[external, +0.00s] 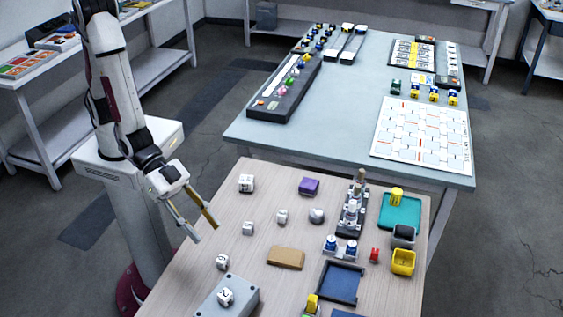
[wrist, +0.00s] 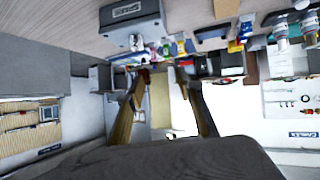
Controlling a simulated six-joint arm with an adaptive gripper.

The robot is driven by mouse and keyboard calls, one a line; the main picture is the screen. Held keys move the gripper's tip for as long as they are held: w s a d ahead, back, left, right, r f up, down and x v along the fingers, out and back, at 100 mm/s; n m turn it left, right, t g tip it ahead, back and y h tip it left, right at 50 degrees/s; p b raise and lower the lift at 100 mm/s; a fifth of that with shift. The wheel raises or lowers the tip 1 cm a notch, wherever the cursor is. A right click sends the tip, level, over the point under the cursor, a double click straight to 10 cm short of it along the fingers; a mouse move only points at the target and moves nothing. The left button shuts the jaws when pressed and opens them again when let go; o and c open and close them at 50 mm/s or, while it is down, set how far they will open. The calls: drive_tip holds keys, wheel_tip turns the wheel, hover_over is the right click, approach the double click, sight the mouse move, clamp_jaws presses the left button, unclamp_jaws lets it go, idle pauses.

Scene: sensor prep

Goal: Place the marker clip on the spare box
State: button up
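My gripper (external: 206,234) is open and empty, above the left edge of the wooden table. In the wrist view its two fingers (wrist: 163,75) stand apart with nothing between them. A grey box with a dark label also shows in the wrist view (wrist: 150,32). I cannot tell which object is the marker clip; a small red piece (external: 374,254) and a yellow piece on a dark base (external: 312,303) are among the small objects.
The wooden table (external: 270,209) also holds several white cubes, a purple block (external: 309,186), a tan block (external: 286,257), a blue tray (external: 341,281), a yellow bin (external: 402,262) and a teal tray (external: 388,217). A bluish table (external: 345,115) stands behind.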

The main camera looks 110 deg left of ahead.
drive_tip(key=s+a+r+n+g+y, duration=0.1)
drive_tip(key=s+a+r, duration=0.2)
drive_tip(key=a+r, duration=0.35)
drive_tip(key=s+a+r+g, duration=0.2)
drive_tip(key=s+a+r, duration=0.25)
drive_tip(key=a, duration=0.35)
drive_tip(key=s+a+r+n+g+y, duration=0.1)
drive_tip(key=s+a+r, duration=0.1)
drive_tip(key=s+a, duration=0.4)
drive_tip(key=s+a+r+n+g+y, duration=0.1)
drive_tip(key=s+a+r+y, duration=0.1)
drive_tip(key=s+a, duration=0.4)
drive_tip(key=s+r, duration=0.1)
drive_tip(key=s, duration=0.3)
drive_tip(key=shift+s+a+r, duration=0.2)
drive_tip(key=shift+s+a, duration=0.15)
drive_tip(key=shift+a, duration=0.05)
drive_tip(key=shift+o, duration=0.4)
